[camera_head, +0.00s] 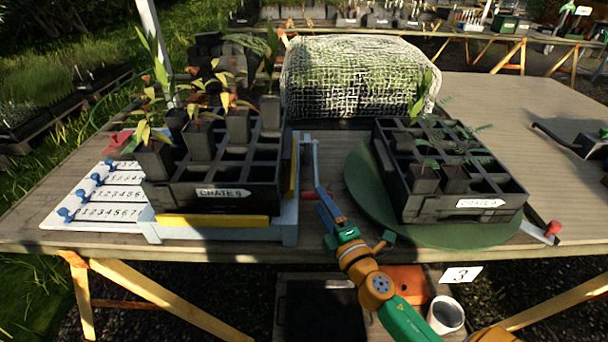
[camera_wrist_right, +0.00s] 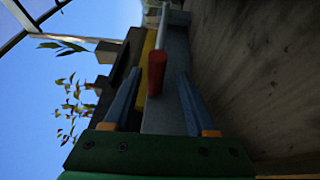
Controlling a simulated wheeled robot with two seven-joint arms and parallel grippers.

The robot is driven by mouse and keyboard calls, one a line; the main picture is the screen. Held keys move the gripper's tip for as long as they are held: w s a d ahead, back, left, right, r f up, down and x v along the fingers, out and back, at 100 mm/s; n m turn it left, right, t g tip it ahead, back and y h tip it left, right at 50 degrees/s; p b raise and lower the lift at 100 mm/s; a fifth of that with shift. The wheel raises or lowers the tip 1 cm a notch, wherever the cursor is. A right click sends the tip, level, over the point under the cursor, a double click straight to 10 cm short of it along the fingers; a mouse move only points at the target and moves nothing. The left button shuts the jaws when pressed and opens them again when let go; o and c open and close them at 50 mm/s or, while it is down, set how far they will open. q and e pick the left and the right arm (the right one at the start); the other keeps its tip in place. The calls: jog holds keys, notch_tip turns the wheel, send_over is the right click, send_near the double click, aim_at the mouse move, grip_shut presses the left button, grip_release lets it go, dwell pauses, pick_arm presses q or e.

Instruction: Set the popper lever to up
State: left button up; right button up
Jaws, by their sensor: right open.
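The popper lever is a thin grey bar (camera_head: 318,165) on the right side of the pale frame under the left crate. Its red handle (camera_head: 311,195) is at the near end, partly hidden by my right gripper (camera_head: 329,208). The bar reaches toward me; its exact tilt is hard to tell. In the right wrist view the red handle (camera_wrist_right: 157,72) shows ahead, lined up with the gap between the two blue fingers of my right gripper (camera_wrist_right: 155,90). The fingers are open and apart from each other. My left gripper is not in view.
The left crate (camera_head: 222,192) holds potted seedlings on the pale frame (camera_head: 270,235). The right crate (camera_head: 455,207) stands on a green round turntable (camera_head: 365,195), with a red-tipped lever (camera_head: 552,230) beside it. A number board (camera_head: 105,205) lies left. A mesh-covered block (camera_head: 350,75) stands behind.

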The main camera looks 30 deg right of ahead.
aim_at(315, 165)
jog(key=w, duration=0.3)
jog(key=w+d, duration=0.1)
jog(key=w, duration=0.1)
jog(key=shift+w+r, duration=0.35)
jog(key=shift+s, duration=0.1)
jog(key=shift+c, duration=1.2)
grip_shut()
jog(key=shift+r, duration=0.1)
